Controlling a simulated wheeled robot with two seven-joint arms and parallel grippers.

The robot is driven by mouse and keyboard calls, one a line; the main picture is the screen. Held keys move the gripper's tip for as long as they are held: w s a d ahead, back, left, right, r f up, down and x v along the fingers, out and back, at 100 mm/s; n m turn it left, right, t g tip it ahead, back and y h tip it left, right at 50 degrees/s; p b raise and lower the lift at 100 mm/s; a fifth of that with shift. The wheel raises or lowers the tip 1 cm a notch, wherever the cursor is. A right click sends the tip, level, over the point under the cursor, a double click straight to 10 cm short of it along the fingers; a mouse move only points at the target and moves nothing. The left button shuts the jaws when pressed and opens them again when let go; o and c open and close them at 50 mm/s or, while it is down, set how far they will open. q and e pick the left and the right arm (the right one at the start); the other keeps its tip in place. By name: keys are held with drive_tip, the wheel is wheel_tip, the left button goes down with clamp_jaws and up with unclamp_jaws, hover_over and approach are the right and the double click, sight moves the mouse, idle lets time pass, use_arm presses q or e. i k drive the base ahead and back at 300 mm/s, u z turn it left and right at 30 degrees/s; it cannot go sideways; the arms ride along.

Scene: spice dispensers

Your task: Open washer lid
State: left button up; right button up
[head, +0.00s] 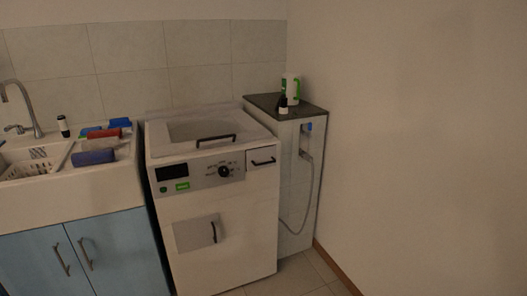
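The white washer (225,225) stands in the middle of the head view, between the sink cabinet and the right-hand wall. Its lid (200,130) is on top and looks shut, with a darker panel in it. A dark lid handle (216,141) runs along the front edge of the lid. The front panel has a black display, a green label, a dark knob (224,171) and a drawer with a dark handle (264,162). Neither of my grippers is in view.
A sink cabinet (85,250) with blue doors adjoins the washer on the left, with cloths (94,157) and a small bottle (63,126) on it. A narrow counter (290,106) at right holds a white-green container (291,87) and dark bottle. Floor shows at lower right.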

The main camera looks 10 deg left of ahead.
sight(160, 144)
drive_tip(key=z, duration=0.25)
drive_tip(key=i, duration=0.95)
drive_tip(key=u, duration=0.05)
